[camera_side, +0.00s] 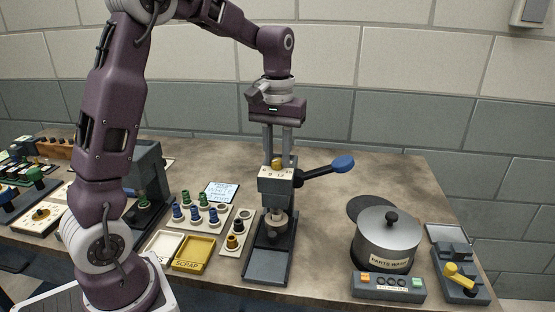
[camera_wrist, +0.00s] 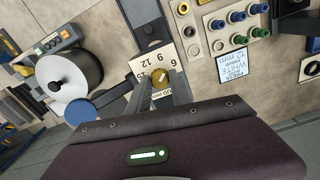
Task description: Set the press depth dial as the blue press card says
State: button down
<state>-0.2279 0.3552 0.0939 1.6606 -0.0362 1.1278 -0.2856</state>
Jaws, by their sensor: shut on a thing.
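The press (camera_side: 273,235) stands mid-bench, with a pale depth dial plate (camera_side: 268,173) on its head. My gripper (camera_side: 279,158) points straight down over the dial and is shut on the yellow dial knob (camera_wrist: 160,76). In the wrist view the dial plate (camera_wrist: 146,66) shows numbers around the knob, among them 6, 9 and 12. The fingers cover part of the dial, and I cannot tell which number the knob points to. The press card (camera_side: 220,192) lies flat behind the pegs.
A blue-ended press lever (camera_side: 343,164) sticks out to the right. A lidded steel pot (camera_side: 387,240) and a button box (camera_side: 388,287) stand at right. Trays of coloured pegs (camera_side: 199,213) and a yellow scrap tray (camera_side: 194,253) lie left of the press. The back right bench is clear.

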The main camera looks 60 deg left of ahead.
jog(key=n, duration=0.6)
jog(key=shift+n, duration=1)
jog(key=n, duration=0.5)
jog(key=shift+n, duration=0.4)
jog(key=c, duration=0.5)
grip_release()
